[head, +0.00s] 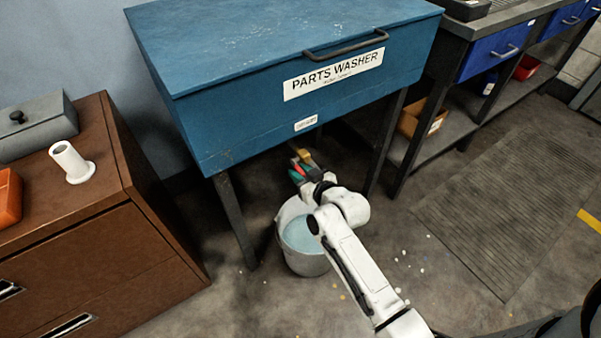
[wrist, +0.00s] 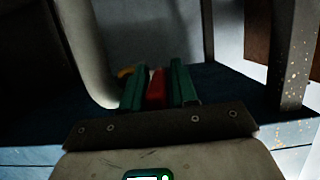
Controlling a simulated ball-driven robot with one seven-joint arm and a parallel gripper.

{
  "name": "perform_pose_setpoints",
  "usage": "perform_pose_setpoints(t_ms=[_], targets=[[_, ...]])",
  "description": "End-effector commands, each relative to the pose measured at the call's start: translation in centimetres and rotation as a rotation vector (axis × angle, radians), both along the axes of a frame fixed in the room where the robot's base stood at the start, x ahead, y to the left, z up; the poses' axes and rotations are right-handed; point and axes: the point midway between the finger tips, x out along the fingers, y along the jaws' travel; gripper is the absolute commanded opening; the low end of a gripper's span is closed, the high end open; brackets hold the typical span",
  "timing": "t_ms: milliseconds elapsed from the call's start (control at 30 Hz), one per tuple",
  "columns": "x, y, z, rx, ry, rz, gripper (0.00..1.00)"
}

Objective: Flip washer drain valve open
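The blue parts washer (head: 290,115) stands on dark legs. Under its front, a yellow valve part (head: 306,157) shows with a red handle (head: 303,167) beside it. My gripper (head: 304,174) is under the washer, its green fingers at the red handle. In the wrist view, the red handle (wrist: 156,88) lies between the two green fingers of my gripper (wrist: 158,86), nearly filling the gap. I cannot tell whether the fingers press on it. A bit of yellow (wrist: 126,71) shows behind the left finger. Most of the valve is hidden.
A bucket (head: 303,262) with light blue liquid stands on the floor below my gripper. Washer legs (head: 235,222) stand on both sides. A brown cabinet (head: 90,240) is at the left, a workbench (head: 470,60) at the right. The floor with the ribbed mat (head: 510,200) is clear.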

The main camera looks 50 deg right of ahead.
Motion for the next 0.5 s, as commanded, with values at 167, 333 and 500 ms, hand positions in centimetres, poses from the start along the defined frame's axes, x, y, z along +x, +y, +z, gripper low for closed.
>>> perform_pose_setpoints(t_ms=[167,333,500], targets=[[-1.7,0.6,0.6,0.001,0.001,0.001,0.28],[-4.8,1.4,1.7,0.000,0.003,0.001,0.28],[-7.6,2.2,2.6,0.001,0.003,0.001,0.28]])
